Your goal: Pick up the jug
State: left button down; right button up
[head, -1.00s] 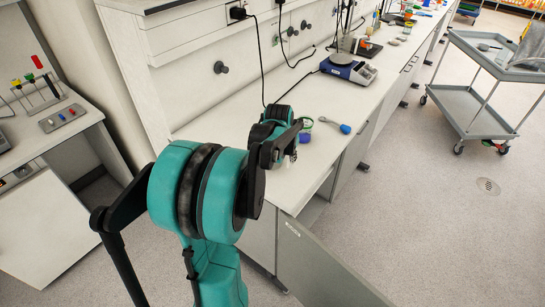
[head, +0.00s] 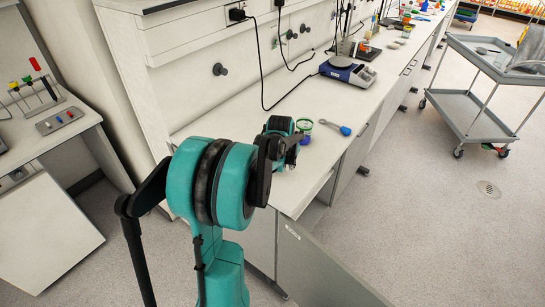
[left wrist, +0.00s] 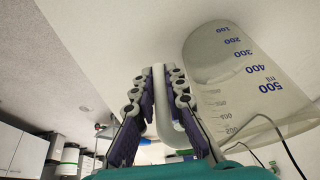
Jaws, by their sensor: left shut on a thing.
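The clear jug (left wrist: 245,75) with a blue millilitre scale up to 500 fills the right of the left wrist view. Its pale loop handle (left wrist: 161,105) is between the two purple-padded fingers of my left gripper (left wrist: 158,112), which is shut on it. In the head view my left gripper (head: 284,143) is over the white bench near its front edge. My own arm hides the jug there, and I cannot tell whether its base touches the bench. My right gripper is not in view.
A blue-grey instrument (head: 348,71) stands farther back. A grey cart (head: 480,110) stands on the right across open floor.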

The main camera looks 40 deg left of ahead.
pick_arm(q)
jog(key=shift+r, duration=0.55)
notch_tip(320, 180, up, 3)
jog(key=shift+f+p, duration=0.1)
jog(key=shift+p, duration=0.8)
jog(key=w+d+r+p, duration=0.3)
jog(key=w+d+r, duration=0.4)
jog(key=d, duration=0.2)
jog(key=shift+d, duration=0.15)
